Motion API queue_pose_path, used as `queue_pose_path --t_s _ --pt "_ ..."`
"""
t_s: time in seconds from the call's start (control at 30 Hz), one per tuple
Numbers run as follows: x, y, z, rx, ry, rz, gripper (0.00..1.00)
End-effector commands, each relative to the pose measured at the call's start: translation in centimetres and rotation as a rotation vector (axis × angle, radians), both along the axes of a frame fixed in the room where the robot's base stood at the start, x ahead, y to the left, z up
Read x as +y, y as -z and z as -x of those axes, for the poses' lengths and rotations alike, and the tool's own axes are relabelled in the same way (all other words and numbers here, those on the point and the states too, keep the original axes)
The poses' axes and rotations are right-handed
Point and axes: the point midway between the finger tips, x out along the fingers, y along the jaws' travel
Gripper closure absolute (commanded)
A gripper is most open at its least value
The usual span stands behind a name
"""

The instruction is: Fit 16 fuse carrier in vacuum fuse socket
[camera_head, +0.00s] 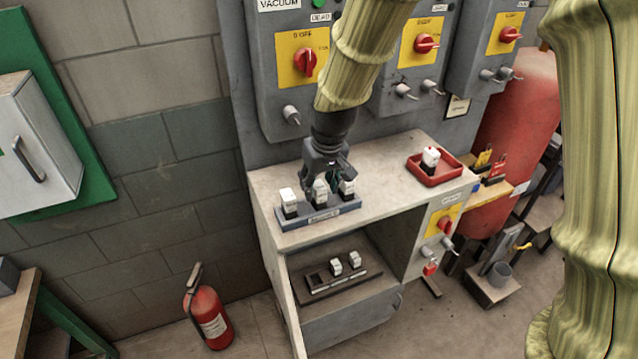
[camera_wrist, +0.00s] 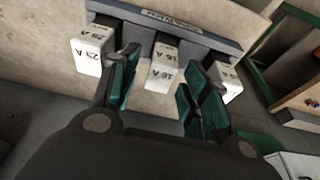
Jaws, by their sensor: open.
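A grey rack (camera_head: 335,212) on the bench top holds three white fuse carriers; it also shows in the wrist view (camera_wrist: 225,43). In the wrist view the left carrier (camera_wrist: 92,48) reads 23 A and the middle one (camera_wrist: 163,64) reads 16 A. The right carrier (camera_wrist: 231,82) is partly hidden by a finger. My gripper (camera_wrist: 160,78) is open, its teal-padded fingers either side of the middle carrier; contact is not clear. In the lower recess, a dark fuse base (camera_head: 343,283) has two white carriers and an empty-looking socket (camera_head: 316,280) at left; its labels are unreadable.
A red tray (camera_head: 435,173) with one white-topped carrier stands on the bench's right. Grey switch boxes with red knobs, one beneath a VACUUM sign (camera_head: 279,4), hang behind. A fire extinguisher (camera_head: 208,312) stands on the floor at left. The bench top between rack and tray is clear.

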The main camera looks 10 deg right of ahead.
Motion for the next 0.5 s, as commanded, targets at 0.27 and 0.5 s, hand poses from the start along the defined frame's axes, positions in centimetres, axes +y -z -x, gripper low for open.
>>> queue_pose_path --t_s 0.27,0.5 --pt "-0.3 -3.7 1.2 0.0 0.0 0.0 0.54" --pt "-0.5 -6.9 2.3 -0.001 0.0 0.0 0.54"
